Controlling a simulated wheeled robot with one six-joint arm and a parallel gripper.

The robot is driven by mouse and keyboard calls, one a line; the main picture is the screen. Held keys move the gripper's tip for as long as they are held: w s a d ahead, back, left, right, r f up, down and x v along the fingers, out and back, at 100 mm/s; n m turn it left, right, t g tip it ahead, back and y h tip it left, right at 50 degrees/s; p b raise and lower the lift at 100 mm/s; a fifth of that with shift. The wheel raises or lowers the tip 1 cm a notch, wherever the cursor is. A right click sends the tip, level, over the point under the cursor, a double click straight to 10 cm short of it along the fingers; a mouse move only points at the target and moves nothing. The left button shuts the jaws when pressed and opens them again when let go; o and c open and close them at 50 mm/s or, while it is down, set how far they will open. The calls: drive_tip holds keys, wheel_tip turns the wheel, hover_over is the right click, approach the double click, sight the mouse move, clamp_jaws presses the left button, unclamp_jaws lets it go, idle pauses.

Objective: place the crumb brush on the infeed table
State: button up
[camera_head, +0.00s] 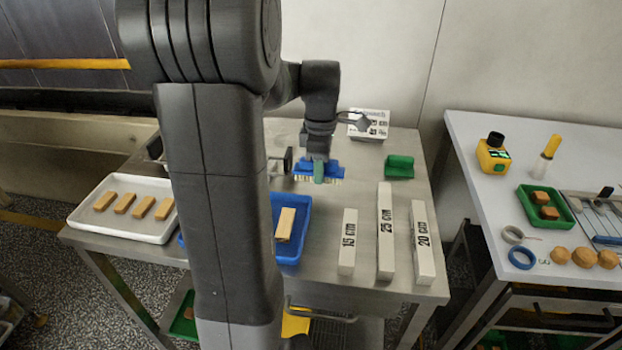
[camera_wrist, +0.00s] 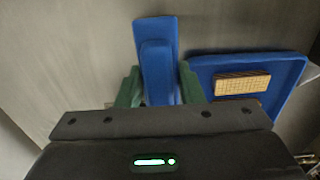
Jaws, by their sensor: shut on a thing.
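The crumb brush (camera_head: 332,172) is blue with pale bristles along its lower edge. In the head view it is over the back middle of the steel table (camera_head: 335,275), which seems to be the infeed table. My gripper (camera_head: 319,173) has green fingers and is shut on the brush. In the wrist view the blue brush (camera_wrist: 158,72) sits between the two green fingers of my gripper (camera_wrist: 160,88). I cannot tell whether the bristles touch the tabletop.
A blue tray (camera_head: 303,240) with a wafer bar is in front of the brush. A white tray (camera_head: 95,222) holds several bars at left.

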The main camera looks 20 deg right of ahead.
sight(319, 194)
drive_tip(key=shift+f, duration=2.35)
drive_tip(key=shift+f, duration=0.15)
drive_tip(key=o, duration=0.7)
drive_tip(key=shift+o, duration=0.2)
wheel_tip(319, 194, up, 12)
drive_tip(key=shift+r+p, duration=0.15)
drive_tip(key=shift+p, duration=0.25)
drive_tip(key=shift+r, duration=0.1)
